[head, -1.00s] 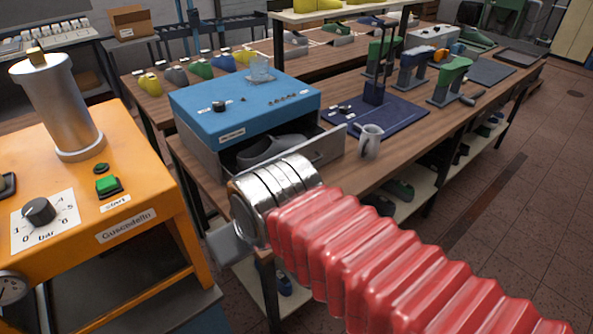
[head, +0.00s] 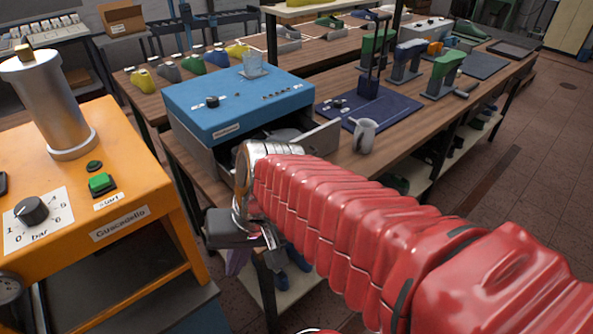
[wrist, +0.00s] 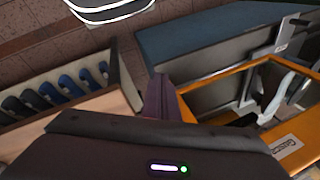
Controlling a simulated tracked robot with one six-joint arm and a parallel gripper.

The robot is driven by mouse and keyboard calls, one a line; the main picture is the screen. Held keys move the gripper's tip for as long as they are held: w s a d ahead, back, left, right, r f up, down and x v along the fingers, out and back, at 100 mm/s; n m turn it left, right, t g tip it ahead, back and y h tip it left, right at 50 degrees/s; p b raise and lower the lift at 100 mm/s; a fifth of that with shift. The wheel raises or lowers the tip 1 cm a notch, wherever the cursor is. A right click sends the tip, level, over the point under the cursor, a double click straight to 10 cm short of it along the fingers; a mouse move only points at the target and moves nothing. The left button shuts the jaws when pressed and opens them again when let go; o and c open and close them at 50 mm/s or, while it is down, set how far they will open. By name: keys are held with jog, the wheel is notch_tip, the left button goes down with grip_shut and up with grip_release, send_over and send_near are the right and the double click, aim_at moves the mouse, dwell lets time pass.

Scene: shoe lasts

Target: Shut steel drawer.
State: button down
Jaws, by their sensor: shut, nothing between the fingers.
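The steel drawer (head: 322,138) sticks out of the front of the blue-topped cabinet (head: 240,100). A grey shoe last (head: 283,134) lies inside it, partly hidden. My red-sleeved arm crosses in front and hides the left part of the drawer front. My gripper (head: 238,262) hangs low in front of the bench, below the drawer and to its left, pointing down and apart from it. In the wrist view my gripper (wrist: 160,97) shows as narrow purplish fingers, shut and empty. The drawer cannot be made out in the wrist view.
An orange machine (head: 135,185) stands close on the left. A glass (head: 253,66) stands on the cabinet. Below is a shelf with blue lasts (wrist: 50,90).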

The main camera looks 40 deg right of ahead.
jog(key=w+d+f+m+t+y, duration=0.2)
jog(key=w+d+m+t+y, duration=0.15)
jog(key=w+d+m, duration=0.35)
jog(key=w+d+f+m+t+y, duration=0.25)
jog(key=w+m+y, duration=0.2)
jog(key=m, duration=0.45)
jog(key=d+f+m+t+h, duration=0.2)
jog(key=d+m, duration=0.3)
jog(key=d, duration=0.3)
jog(key=s+d+f+m+t+h, duration=0.1)
jog(key=d+f+m+t+h, duration=0.2)
jog(key=d, duration=0.5)
jog(key=d+f+m+t+h, duration=0.2)
jog(key=d+m+t+h, duration=0.2)
jog(key=d+m, duration=0.3)
jog(key=shift+s+d+f+h, duration=0.35)
jog(key=shift+d+h, duration=0.35)
jog(key=shift+d, duration=0.15)
jog(key=shift+w, duration=0.15)
jog(key=w, duration=1.3)
jog(key=shift+w+a, duration=0.25)
jog(key=shift+w, duration=0.15)
